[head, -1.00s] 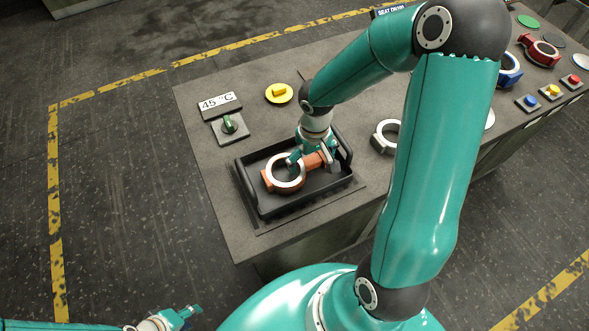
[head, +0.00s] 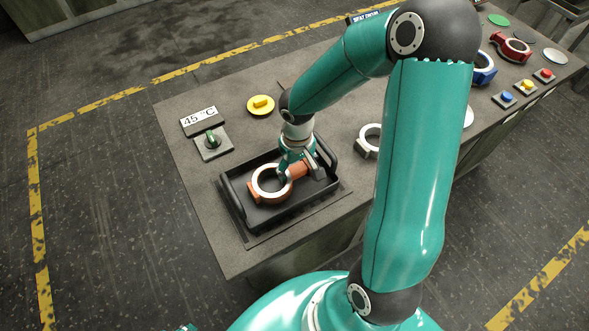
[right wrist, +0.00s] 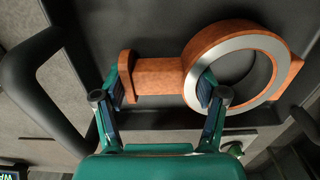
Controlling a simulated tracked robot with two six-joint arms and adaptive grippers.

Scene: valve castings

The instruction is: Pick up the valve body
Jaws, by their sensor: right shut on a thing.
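The valve body (head: 253,190) is an orange casting with a bright machined ring and a short flanged neck. It is in the black tray (head: 233,207) on the grey bench. My right gripper (head: 292,172) is shut on it from above. In the right wrist view my right gripper (right wrist: 163,88) has one finger at the neck's flange end and the other inside the ring of the valve body (right wrist: 165,77). I cannot tell whether the casting touches the tray floor. Only a sliver of my left gripper (head: 181,328) shows at the bottom edge, too little to tell its jaws.
The tray's raised handle (right wrist: 22,85) stands close beside the gripper. A grey casting (head: 365,149) lies right of the tray. A green knob (head: 212,140), a 45 °C sign (head: 198,116) and a yellow disc (head: 261,105) are behind. Blue (head: 484,69) and red (head: 513,49) castings lie far right.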

